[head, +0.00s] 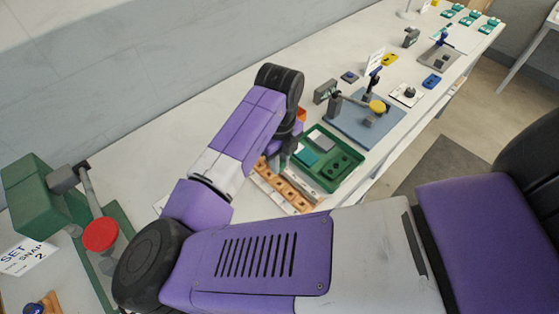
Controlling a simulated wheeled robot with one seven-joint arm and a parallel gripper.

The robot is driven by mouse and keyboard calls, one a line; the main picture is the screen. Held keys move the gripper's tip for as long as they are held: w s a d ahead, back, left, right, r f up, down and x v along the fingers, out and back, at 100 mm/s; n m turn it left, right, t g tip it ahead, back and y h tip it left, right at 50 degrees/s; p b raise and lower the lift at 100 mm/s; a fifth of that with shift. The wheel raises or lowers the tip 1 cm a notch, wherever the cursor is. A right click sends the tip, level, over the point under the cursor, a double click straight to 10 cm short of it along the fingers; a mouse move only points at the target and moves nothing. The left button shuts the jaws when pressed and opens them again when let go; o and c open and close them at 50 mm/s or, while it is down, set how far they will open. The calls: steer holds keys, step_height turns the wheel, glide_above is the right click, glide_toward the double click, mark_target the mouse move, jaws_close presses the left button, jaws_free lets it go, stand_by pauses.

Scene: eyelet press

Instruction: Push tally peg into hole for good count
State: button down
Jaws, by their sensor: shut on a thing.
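A wooden board with a row of holes (290,190), which looks like the tally board, lies on the bench beside the green tray. My gripper (276,163) points down at the far end of this board, close above or at it. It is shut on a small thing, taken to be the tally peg. The peg itself is too small and too covered by the gripper to make out. I cannot tell whether its tip is in a hole.
A green tray (337,184) with small parts stands right of the board. Beyond it is a press with a yellow knob (377,106) on a blue base. A green press with a red knob (100,235) stands at left.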

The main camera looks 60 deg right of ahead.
steer(key=shift+f+b, duration=1.75)
steer(key=shift+f, duration=0.7)
steer(key=shift+f+b, duration=1.2)
steer(key=shift+f, duration=0.1)
stand_by(1.6)
steer(key=c, duration=1.2)
jaws_free()
steer(key=shift+r, duration=0.15)
steer(key=shift+r+p, duration=1.9)
steer(key=shift+r, duration=0.55)
